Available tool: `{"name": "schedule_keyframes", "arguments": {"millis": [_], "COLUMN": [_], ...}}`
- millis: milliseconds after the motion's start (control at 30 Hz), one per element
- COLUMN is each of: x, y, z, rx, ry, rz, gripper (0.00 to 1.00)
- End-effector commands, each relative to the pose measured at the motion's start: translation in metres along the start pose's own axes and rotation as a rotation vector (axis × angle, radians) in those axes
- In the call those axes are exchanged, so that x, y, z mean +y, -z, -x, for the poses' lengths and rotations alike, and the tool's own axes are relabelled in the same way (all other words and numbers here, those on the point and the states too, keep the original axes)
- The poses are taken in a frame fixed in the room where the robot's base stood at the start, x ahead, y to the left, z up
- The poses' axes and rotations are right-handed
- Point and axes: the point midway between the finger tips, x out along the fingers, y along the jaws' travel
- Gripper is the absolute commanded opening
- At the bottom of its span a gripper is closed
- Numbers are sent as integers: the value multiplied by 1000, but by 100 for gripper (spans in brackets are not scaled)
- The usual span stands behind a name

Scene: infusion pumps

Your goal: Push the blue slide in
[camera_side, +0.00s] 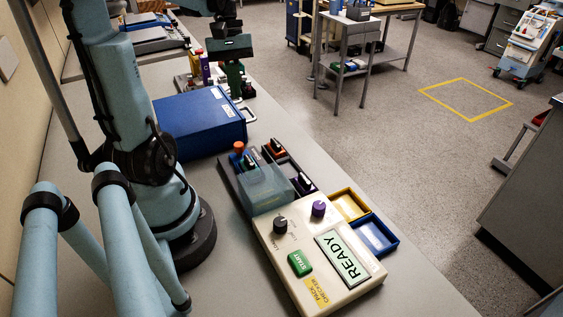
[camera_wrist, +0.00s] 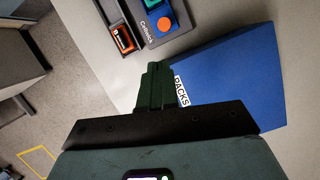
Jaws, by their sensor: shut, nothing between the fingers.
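A small blue slide (camera_wrist: 175,10) with an orange round knob (camera_wrist: 164,24) sits in a dark tray at the top of the wrist view. In the side view the orange-topped blue slide (camera_side: 248,162) stands at the far end of the pump-checking unit, next to a translucent blue-grey cover. How far in the slide sits is too small to tell. My gripper (camera_side: 236,96) is dark green, shut and empty, beyond the blue packs box and apart from the slide. Its fingers (camera_wrist: 154,68) also show together in the wrist view.
A large blue packs box (camera_side: 200,122) stands beside my gripper and the tray. A cream checker (camera_side: 275,265) with a READY screen, knobs and a green START button is in front. Purple- and orange-marked packs lie in dark slots.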

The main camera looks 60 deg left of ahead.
Motion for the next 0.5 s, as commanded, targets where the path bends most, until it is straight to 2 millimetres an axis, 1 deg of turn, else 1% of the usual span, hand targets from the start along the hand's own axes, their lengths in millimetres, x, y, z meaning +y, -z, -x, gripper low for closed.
{"name": "schedule_keyframes", "arguments": {"millis": [33,100,233,367,500], "x": [-6,-10,-12,-12,-12], "y": [4,7,7,6,5], "z": [2,3,-1,-14,-34], "rx": [-23,-46,-57,-56,-55], "ry": [-1,-1,-1,-1,-1], "rz": [37,66,78,76,75], "gripper": [0,0,0,0,0]}}
